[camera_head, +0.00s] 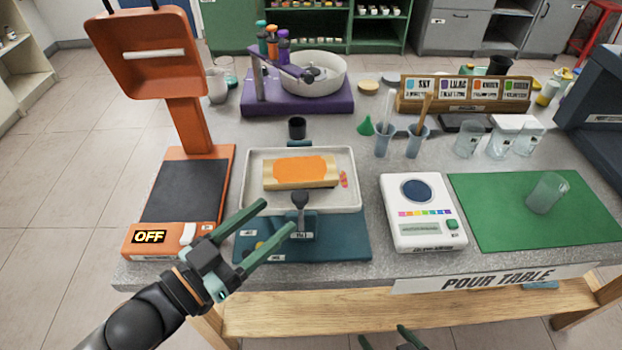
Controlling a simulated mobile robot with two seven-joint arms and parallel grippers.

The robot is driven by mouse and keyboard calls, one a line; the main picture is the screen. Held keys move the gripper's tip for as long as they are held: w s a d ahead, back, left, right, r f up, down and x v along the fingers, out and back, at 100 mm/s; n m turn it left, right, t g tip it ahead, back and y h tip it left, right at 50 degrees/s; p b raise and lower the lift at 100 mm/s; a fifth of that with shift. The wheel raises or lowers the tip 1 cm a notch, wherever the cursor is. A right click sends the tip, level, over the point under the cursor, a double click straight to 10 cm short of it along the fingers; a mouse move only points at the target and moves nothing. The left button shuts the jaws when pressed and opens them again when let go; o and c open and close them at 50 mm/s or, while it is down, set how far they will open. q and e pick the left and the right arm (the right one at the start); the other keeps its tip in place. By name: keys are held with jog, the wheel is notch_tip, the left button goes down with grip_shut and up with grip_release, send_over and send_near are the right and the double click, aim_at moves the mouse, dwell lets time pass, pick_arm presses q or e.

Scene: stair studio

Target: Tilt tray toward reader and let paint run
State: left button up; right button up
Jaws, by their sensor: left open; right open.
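The white tray (255,208) stands in the middle of the pour table. A light wooden block (272,186) with an orange paint patch (302,168) on top lies in it. A small red mark shows on the tray floor right of the block. At the tray's front is a teal base (345,248) with a dark knobbed lever (300,199). My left gripper (279,220) is open in front of the tray, its fingers over the teal base's left part; touching cannot be told. My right gripper (388,340) is open at the bottom edge, mostly out of frame. The white device (420,235) has a round dark window and a colour strip.
An orange stand (186,125) marked OFF is at left. A green mat (500,225) with a clear beaker (546,192) is at right. Cups with sticks (383,141), several beakers (468,139) and a purple-based turntable (300,97) stand behind.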

pick_arm(q)
jog(key=p+x, duration=0.1)
jog(key=x, duration=0.9)
jog(key=shift+w+d, duration=0.2)
grip_shut()
dwell(1.1)
